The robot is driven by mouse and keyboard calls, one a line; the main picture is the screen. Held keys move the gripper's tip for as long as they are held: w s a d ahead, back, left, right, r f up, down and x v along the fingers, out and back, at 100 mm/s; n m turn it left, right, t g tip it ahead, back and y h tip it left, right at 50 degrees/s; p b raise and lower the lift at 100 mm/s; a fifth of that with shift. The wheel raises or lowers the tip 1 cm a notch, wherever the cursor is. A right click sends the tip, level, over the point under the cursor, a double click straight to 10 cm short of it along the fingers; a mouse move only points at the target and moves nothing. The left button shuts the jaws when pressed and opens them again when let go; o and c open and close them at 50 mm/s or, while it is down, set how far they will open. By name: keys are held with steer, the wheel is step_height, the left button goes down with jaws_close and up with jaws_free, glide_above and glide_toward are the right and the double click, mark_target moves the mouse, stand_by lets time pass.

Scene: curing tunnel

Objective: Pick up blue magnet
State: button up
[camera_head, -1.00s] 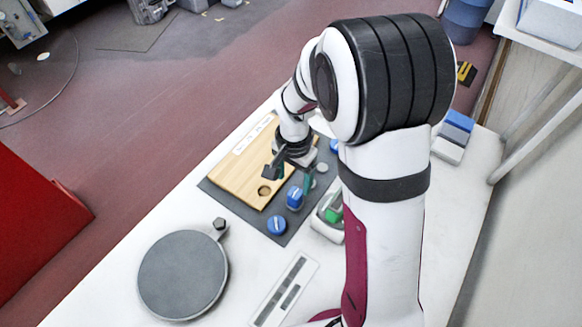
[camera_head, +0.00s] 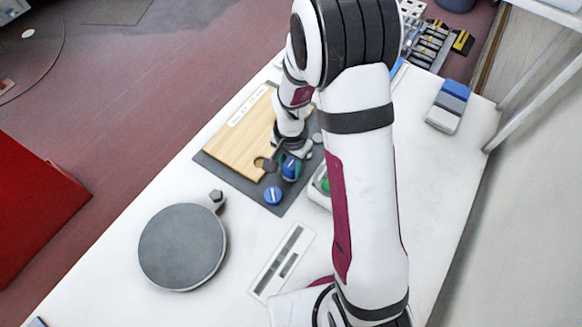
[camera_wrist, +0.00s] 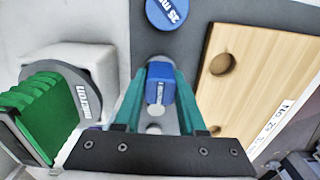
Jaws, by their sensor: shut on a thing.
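The blue magnet (camera_wrist: 160,82), a small blue piece with a pale label, sits between the teal fingers of my gripper (camera_wrist: 162,72) in the wrist view. My gripper is shut on it. In the head view the blue magnet (camera_head: 291,169) shows at the tip of my arm, over the dark grey mat (camera_head: 211,168), beside the front right corner of the wooden board. I cannot tell whether it touches the mat. My arm hides part of this area.
A round blue disc (camera_head: 273,195) lies on the mat's front corner. The wooden board (camera_head: 238,142) with a round hole lies left of my gripper. A white holder (camera_wrist: 92,62) with a green ridged piece (camera_wrist: 35,112) stands close by. A round grey plate (camera_head: 182,246) is nearer the front.

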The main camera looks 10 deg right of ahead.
mark_target(292, 161)
jaws_close()
steer(key=shift+r, duration=0.1)
steer(key=r, duration=0.9)
steer(key=shift+w+d, duration=0.15)
steer(key=shift+w, duration=0.15)
steer(key=w+d, duration=0.8)
steer(key=d, duration=0.1)
steer(key=shift+w+f, duration=0.15)
steer(key=shift+f, duration=1.65)
steer(key=shift+w+f, duration=0.15)
steer(key=shift+f, duration=1.65)
steer(key=shift+a+f, duration=0.1)
steer(key=shift+f, duration=0.3)
